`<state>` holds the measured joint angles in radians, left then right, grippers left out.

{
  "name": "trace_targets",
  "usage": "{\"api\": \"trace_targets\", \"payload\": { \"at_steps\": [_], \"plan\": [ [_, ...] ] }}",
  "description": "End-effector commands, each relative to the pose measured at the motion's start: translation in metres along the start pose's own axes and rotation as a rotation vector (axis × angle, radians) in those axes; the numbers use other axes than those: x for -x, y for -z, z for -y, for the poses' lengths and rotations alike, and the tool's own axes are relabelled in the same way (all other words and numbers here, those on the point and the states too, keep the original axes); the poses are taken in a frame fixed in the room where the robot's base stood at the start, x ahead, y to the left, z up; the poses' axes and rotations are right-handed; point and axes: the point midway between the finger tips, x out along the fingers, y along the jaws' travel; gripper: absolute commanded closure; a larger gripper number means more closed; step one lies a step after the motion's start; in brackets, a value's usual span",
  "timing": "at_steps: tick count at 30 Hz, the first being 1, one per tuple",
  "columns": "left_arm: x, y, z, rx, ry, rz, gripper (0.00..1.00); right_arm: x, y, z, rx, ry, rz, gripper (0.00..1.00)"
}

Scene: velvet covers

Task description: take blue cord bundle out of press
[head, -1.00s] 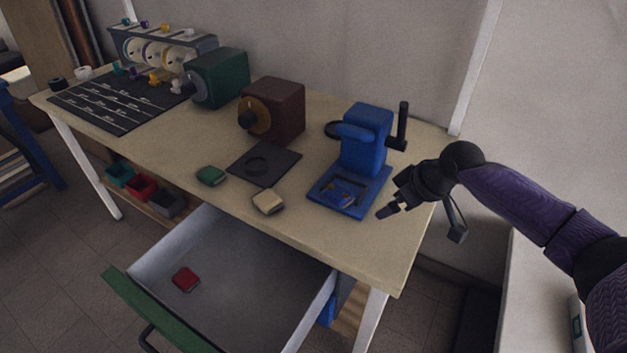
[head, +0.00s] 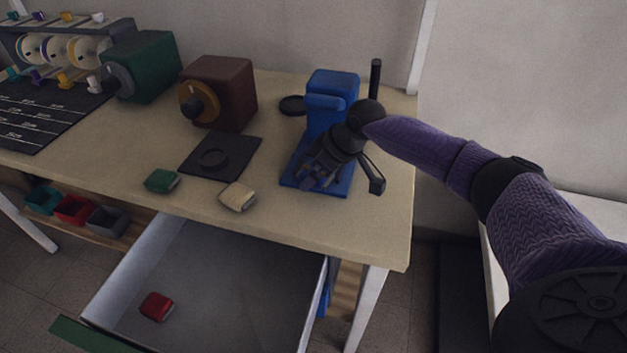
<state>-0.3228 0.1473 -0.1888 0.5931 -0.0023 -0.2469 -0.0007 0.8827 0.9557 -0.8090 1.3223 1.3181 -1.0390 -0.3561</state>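The blue press (head: 331,92) stands at the right end of the workbench, with an upright black lever (head: 375,75) on its right side. My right gripper (head: 322,180) points down over the blue base of the press, coming in from the right. Its dark fingers cover the recess in that base. I cannot make out the blue cord bundle behind the fingers, nor whether they are apart or shut on something. My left gripper is not in view.
A brown box with a dial (head: 219,92) and a green box (head: 141,66) stand left of the press. A black plate (head: 238,146), a green pad (head: 162,181) and a cream pad (head: 238,196) lie in front. The open drawer (head: 220,280) holds a red item (head: 156,306).

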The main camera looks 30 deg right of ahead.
Motion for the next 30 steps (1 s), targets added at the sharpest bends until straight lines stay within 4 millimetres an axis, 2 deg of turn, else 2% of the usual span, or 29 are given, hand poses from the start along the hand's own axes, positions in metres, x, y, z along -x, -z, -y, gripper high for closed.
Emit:
{"api": "trace_targets", "payload": {
  "at_steps": [4, 15, 16, 17, 23, 30],
  "plan": [
    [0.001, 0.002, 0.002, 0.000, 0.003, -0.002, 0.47, 0.002, 0.001, 0.000, 0.000, -0.001, -0.001, 0.00],
    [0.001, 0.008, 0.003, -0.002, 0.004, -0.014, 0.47, 0.002, 0.001, 0.000, -0.001, -0.001, -0.001, 0.78],
    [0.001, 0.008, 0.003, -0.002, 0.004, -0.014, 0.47, 0.002, 0.001, 0.000, -0.001, -0.001, -0.001, 0.79],
    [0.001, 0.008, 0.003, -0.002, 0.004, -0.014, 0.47, 0.002, 0.001, 0.000, -0.001, -0.001, -0.001, 0.89],
    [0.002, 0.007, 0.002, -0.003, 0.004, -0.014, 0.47, 0.004, 0.002, 0.000, 0.000, -0.001, -0.001, 0.89],
    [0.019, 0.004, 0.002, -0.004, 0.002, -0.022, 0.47, 0.030, 0.017, 0.000, 0.000, -0.001, -0.005, 0.89]
  ]
}}
